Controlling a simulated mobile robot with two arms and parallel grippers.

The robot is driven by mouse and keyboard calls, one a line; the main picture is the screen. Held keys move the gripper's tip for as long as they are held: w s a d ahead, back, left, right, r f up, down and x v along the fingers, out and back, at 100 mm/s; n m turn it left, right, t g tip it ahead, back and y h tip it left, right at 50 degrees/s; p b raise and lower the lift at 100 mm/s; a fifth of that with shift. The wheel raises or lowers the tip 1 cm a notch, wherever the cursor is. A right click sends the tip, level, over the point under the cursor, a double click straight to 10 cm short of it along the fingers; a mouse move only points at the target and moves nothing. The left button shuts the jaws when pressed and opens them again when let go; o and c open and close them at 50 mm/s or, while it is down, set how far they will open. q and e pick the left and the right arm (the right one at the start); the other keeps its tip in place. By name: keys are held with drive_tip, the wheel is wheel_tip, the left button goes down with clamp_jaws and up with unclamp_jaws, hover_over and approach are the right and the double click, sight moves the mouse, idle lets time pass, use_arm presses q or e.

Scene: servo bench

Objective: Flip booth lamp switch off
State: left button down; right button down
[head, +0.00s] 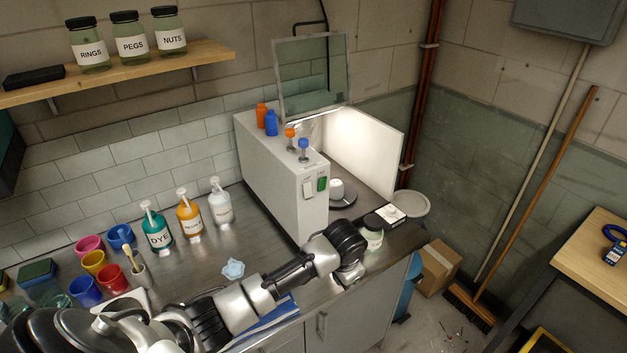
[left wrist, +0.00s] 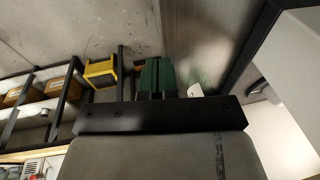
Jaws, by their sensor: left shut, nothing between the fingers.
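The booth (head: 270,185) is a pale grey box on the bench, with a brightly lit white chamber (head: 365,145) at its right. My left arm reaches in from the lower left and ends in front of the booth, below the switches. My left gripper (left wrist: 157,68) shows in the left wrist view with its dark green fingers together and empty; no switch is visible there. In the head view its fingers are hidden. My right gripper is not in view.
A lidded jar (head: 373,232) stands at the bench corner beside my left wrist. Dye bottles (head: 189,215) and coloured cups stand left.

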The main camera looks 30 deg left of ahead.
sight(307, 190)
use_arm(q)
drive_tip(key=w+a+r+y, duration=0.1)
drive_tip(key=w+a+r, duration=0.1)
drive_tip(key=r, duration=0.6)
drive_tip(key=w+a+r+p, duration=0.1)
drive_tip(key=w+a+r, duration=0.1)
drive_tip(key=r, duration=0.5)
drive_tip(key=w+a+r+y+p, duration=0.1)
drive_tip(key=w+a+r, duration=0.1)
drive_tip(key=r, duration=0.6)
drive_tip(key=shift+a+r+g+y, duration=0.3)
drive_tip(key=shift+a+r+g, duration=0.1)
drive_tip(key=shift+a, duration=0.25)
drive_tip(key=shift+f, duration=0.2)
drive_tip(key=w+a+f, duration=0.1)
drive_tip(key=a+f, duration=0.1)
drive_tip(key=f, duration=0.1)
drive_tip(key=a+f, duration=0.2)
drive_tip(key=f, duration=0.1)
drive_tip(key=w+a+f, duration=0.1)
drive_tip(key=a+f, duration=0.1)
drive_tip(key=f, duration=0.1)
drive_tip(key=shift+w+a+f+p, duration=0.2)
drive_tip(key=shift+w+f+p, duration=0.1)
drive_tip(key=shift+p, duration=0.1)
drive_tip(key=shift+w+a+f, duration=0.1)
drive_tip(key=shift+f, duration=0.05)
